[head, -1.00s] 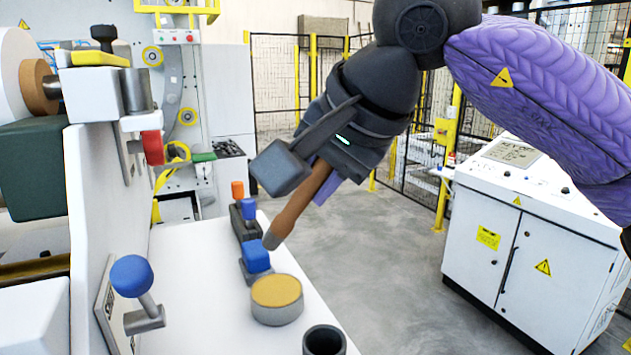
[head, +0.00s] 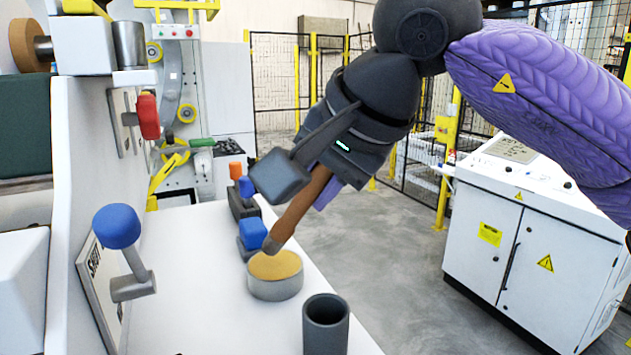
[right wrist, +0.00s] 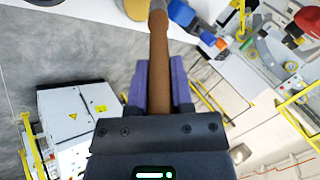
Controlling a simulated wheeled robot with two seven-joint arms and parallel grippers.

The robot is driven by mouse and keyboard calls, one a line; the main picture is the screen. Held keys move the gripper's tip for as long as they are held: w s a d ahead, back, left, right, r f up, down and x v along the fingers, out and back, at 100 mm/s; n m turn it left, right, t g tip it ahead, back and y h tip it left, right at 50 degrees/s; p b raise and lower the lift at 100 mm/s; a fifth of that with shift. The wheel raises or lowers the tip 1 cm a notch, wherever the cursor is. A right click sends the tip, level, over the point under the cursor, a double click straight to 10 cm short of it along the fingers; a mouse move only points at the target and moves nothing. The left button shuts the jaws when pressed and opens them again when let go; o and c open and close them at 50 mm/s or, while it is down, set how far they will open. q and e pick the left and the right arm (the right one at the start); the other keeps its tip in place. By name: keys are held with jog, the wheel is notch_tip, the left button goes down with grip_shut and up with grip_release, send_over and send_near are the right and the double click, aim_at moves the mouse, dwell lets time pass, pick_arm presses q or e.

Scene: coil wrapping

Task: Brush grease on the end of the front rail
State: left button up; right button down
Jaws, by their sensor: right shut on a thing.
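My right gripper (head: 300,180) is shut on a brush with a brown handle (head: 302,206) and a grey tip, which points down and to the left. The brush handle (right wrist: 159,75) also shows between the purple fingers in the right wrist view. A round grey tin (head: 275,287) with a yellow-tan fill stands on the white bench top. The brush tip overlaps the tin's far rim in the head view; I cannot tell whether it touches the fill. The tin (right wrist: 136,9) is cut by the top edge in the wrist view. I cannot make out the front rail for certain. My left gripper is not in view.
A dark open cup (head: 326,326) stands in front of the tin. Blue and orange-topped blocks (head: 251,234) stand behind it. A blue-knobbed lever (head: 117,227) and a red knob (head: 148,117) stick out from the machine at left. A white cabinet (head: 530,245) stands at right.

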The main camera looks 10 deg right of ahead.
jog(key=shift+f+b, duration=0.6)
jog(key=shift+f, duration=0.1)
dwell(0.5)
jog(key=shift+f, duration=0.1)
dwell(0.8)
notch_tip(320, 180, up, 7)
jog(key=p, duration=0.7)
jog(key=shift+r, duration=0.2)
jog(key=shift+f, duration=0.15)
